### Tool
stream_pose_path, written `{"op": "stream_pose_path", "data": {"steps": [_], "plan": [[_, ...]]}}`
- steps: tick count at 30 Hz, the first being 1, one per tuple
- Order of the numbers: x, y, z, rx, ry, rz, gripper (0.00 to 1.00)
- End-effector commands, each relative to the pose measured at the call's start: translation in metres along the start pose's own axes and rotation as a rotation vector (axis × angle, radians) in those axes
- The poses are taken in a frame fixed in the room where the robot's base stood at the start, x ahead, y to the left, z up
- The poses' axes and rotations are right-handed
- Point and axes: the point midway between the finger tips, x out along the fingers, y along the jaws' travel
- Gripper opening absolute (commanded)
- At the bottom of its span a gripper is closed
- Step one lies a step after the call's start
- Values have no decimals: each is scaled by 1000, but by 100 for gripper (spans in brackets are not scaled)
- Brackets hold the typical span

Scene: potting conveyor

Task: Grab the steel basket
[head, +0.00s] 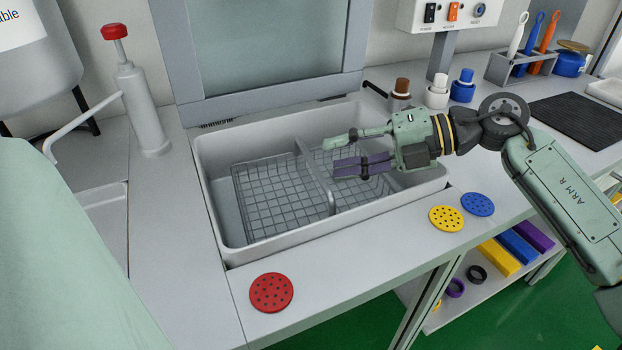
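The steel basket (265,190) is a wire-mesh basket sitting inside a light grey rectangular tub (240,248). A grey bar-like handle (321,187) crosses the middle of the basket. My gripper (335,154) reaches in from the right, over the basket's right half. Its pale green finger and its purple fingers are spread apart with nothing seen between them. The fingertips appear just right of the handle; I cannot tell whether they touch anything. The gripper hides part of the basket's right side.
Red (271,292), yellow (446,218) and blue (478,204) perforated discs lie along the front edge. Small bottles (436,92) stand behind my gripper. A grey pump bottle (143,110) stands left of the tub. An upright framed panel (275,45) rises behind it.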

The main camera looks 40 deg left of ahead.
Motion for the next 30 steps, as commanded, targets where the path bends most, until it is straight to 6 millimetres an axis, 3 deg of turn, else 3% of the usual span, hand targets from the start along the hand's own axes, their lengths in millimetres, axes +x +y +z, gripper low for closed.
{"op": "stream_pose_path", "data": {"steps": [15,23,30], "plan": [[56,-2,-1,-1,3,1,37],[58,-3,0,-1,1,1,36],[58,-3,0,-1,1,1,20]]}}
